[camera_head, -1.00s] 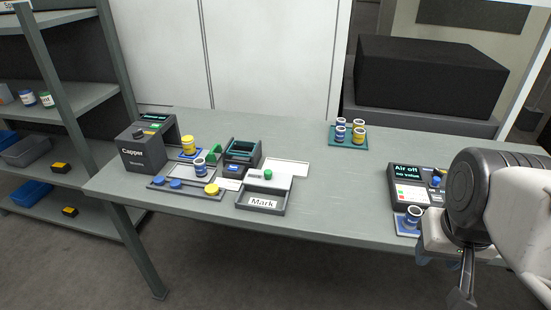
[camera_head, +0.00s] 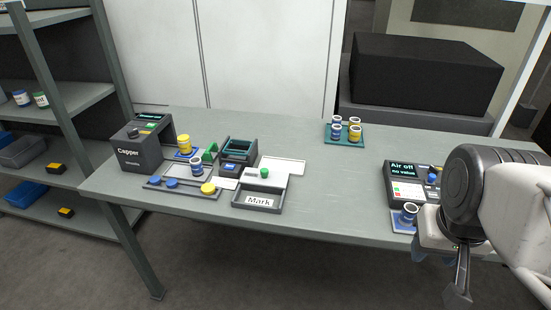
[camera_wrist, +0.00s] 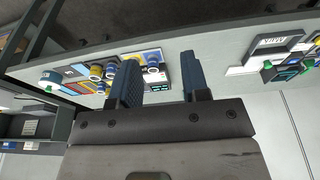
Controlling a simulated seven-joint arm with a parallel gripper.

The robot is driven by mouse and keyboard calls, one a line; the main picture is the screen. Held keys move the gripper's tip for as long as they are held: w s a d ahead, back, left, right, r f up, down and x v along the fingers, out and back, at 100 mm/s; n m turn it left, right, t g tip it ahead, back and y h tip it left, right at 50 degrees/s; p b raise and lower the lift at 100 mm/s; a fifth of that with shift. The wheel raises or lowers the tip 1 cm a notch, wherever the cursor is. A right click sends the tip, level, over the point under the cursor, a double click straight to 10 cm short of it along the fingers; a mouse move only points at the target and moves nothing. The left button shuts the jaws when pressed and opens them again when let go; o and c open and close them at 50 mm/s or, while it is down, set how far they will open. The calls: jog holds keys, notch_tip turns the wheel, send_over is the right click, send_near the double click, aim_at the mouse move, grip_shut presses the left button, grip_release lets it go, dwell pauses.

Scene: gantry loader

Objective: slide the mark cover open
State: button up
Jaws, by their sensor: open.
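The mark station is a dark grey frame with a white "Mark" label (camera_head: 259,200) at its front, left of centre on the bench in the head view. A pale cover plate with a green knob (camera_head: 264,173) lies just behind the label tray. The label also shows upside down in the wrist view (camera_wrist: 270,42), at upper right. My gripper (camera_wrist: 160,62) is open and empty, its two blue fingers apart in the wrist view. In the head view it is at the lower right by the bench's front edge, far from the cover and partly hidden by my wrist.
The Capper machine (camera_head: 139,153) and jars stand left of the mark station. A teal tray of jars (camera_head: 346,134) sits at the back. The "Air off" unit (camera_head: 407,184) and a blue-and-white jar (camera_head: 408,212) are near my wrist. The bench middle is clear.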

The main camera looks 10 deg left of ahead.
jog(key=shift+o, duration=1.1)
jog(key=w+a+m, duration=0.1)
jog(key=w+a, duration=0.4)
jog(key=w, duration=0.3)
jog(key=w+a+m+g, duration=0.1)
jog(key=w+a, duration=0.3)
jog(key=w, duration=0.4)
jog(key=w+a+m, duration=0.1)
jog(key=w+a, duration=0.4)
jog(key=w, duration=0.2)
jog(key=w+a+f+m, duration=0.1)
jog(key=w+a+f, duration=0.3)
jog(key=a, duration=0.3)
jog(key=w+a+f+m+g, duration=0.1)
jog(key=w+a+f, duration=0.3)
jog(key=w+a, duration=0.3)
jog(key=w+a+f+m, duration=0.1)
jog(key=w+a+f, duration=0.2)
jog(key=a, duration=0.6)
jog(key=shift+w+a+f+g, duration=0.1)
jog(key=shift+w+f+g, duration=0.1)
jog(key=shift+w, duration=0.4)
jog(key=shift+w+a+f+g, duration=0.1)
jog(key=shift+w+f, duration=0.1)
jog(key=shift+w, duration=0.4)
jog(key=shift+w+a+f+m, duration=0.15)
jog(key=shift+a+f+m, duration=0.1)
jog(key=shift+a+m, duration=0.1)
